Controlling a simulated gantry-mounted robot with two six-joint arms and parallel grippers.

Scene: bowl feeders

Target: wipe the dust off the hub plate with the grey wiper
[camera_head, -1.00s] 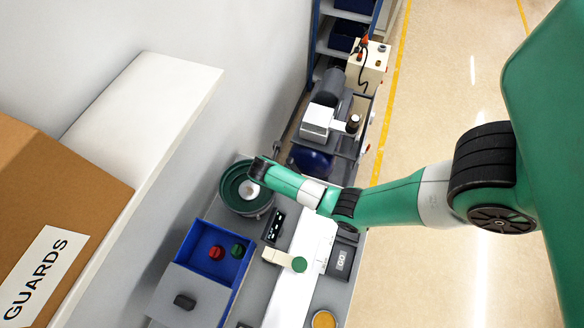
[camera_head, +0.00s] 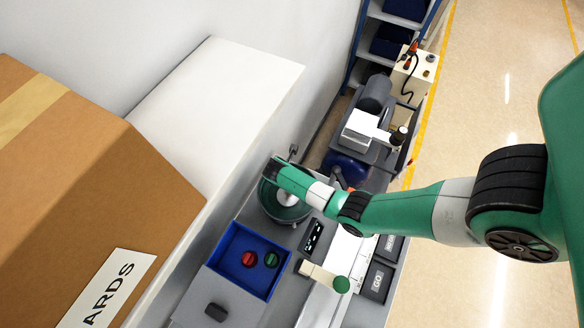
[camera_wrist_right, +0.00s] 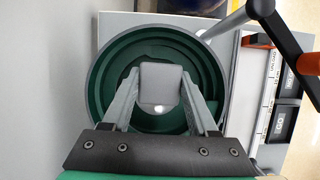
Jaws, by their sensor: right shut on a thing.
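My right gripper (camera_wrist_right: 160,84) is shut on the grey wiper (camera_wrist_right: 162,78), which shows as a grey block between its fingers. It is over the middle of the green feeder bowl (camera_wrist_right: 104,68). In the head view my right wrist (camera_head: 273,168) is over the same bowl (camera_head: 268,208) and hides much of its inside. The hub plate at the bowl's centre is mostly hidden behind the wiper and fingers. A small pale patch shows below the wiper; I cannot tell whether the wiper touches the plate or whether dust is left. My left gripper is not in view.
A blue bin (camera_head: 227,264) with a red and a green part stands in front of the bowl. A large cardboard box (camera_head: 100,170) and white shelf (camera_head: 215,110) are at left. A grey rod (camera_wrist_right: 232,20) rises beside the bowl. A black display (camera_head: 313,236) is nearby.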

